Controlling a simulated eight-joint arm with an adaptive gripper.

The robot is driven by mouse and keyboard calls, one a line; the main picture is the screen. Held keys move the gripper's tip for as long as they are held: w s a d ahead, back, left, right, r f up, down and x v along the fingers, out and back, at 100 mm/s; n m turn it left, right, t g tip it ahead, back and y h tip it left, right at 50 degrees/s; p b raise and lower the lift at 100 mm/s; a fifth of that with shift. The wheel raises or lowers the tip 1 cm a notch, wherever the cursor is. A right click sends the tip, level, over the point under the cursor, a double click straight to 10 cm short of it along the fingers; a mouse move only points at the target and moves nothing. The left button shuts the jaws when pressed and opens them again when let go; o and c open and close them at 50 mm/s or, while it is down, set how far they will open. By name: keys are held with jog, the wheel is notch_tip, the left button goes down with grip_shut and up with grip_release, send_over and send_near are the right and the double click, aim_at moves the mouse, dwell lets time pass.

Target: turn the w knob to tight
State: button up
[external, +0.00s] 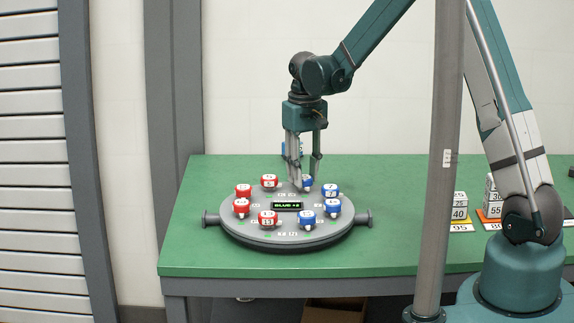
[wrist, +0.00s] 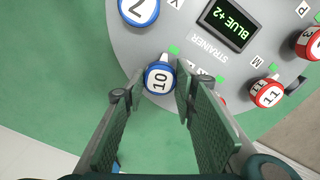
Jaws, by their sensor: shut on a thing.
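A round grey plate (external: 287,238) on the green bench carries a ring of numbered red and blue knobs. My gripper (external: 302,186) reaches down to the far side of the ring, at a blue knob (external: 307,181). In the wrist view my gripper (wrist: 153,90) has its fingers on either side of this blue knob marked 10 (wrist: 160,79) and is shut on it. A white pointer on the knob faces the plate's middle, near a green mark. Its letter label is partly hidden by a finger, so I cannot tell whether it is the w knob.
A display (external: 287,206) in the plate's middle reads BLUE +2. Neighbouring knobs are blue 7 (wrist: 139,10) and red 11 (wrist: 266,92). A grey post (external: 440,160) stands in front of the bench. Numbered blocks (external: 460,207) stand at right. The bench left of the plate is clear.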

aim_at(305, 177)
jog(key=shift+m+b, duration=0.45)
jog(key=shift+m, duration=1.25)
jog(key=o, duration=0.9)
notch_tip(305, 177, up, 12)
jog(key=shift+d, duration=0.1)
